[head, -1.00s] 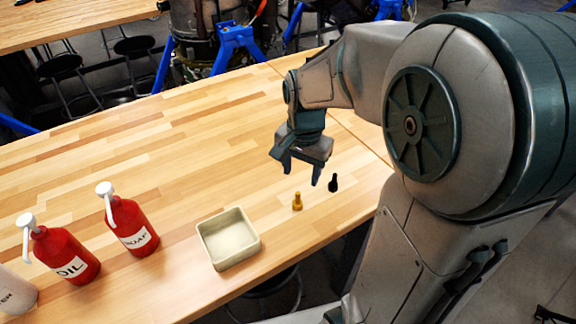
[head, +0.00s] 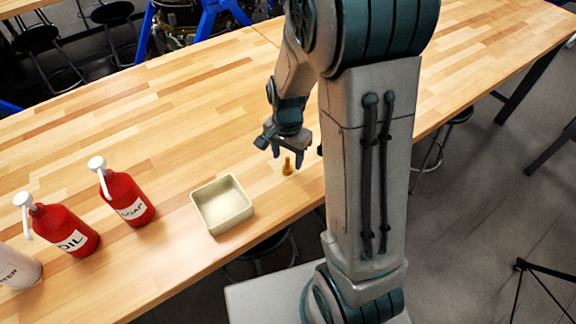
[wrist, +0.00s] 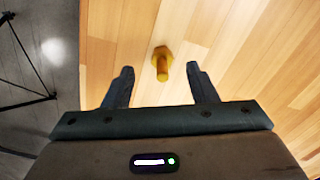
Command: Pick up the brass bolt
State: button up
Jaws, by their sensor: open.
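The brass bolt (head: 287,166) stands upright on the wooden table, just right of the beige tray in the head view. My gripper (head: 281,157) is open and empty, above the table at the bolt. In the wrist view its fingers (wrist: 160,72) are spread wide, and neither touches the bolt.
A square beige tray (head: 237,221) sits left of the bolt. Red bottles marked OIL (head: 66,232) and SOAP (head: 126,196) and a white bottle (head: 14,268) stand further left. The table's front edge is close to the bolt. The table behind is clear.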

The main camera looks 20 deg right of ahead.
aim_at(287, 158)
jog(key=shift+w+d+f+p, duration=0.1)
jog(key=shift+w+f+p, duration=0.1)
jog(key=shift+f, duration=0.9)
jog(key=shift+w+f+p, duration=0.1)
jog(key=shift+f+p, duration=0.1)
jog(key=shift+f, duration=0.85)
jog(key=shift+s, duration=0.1)
grip_shut()
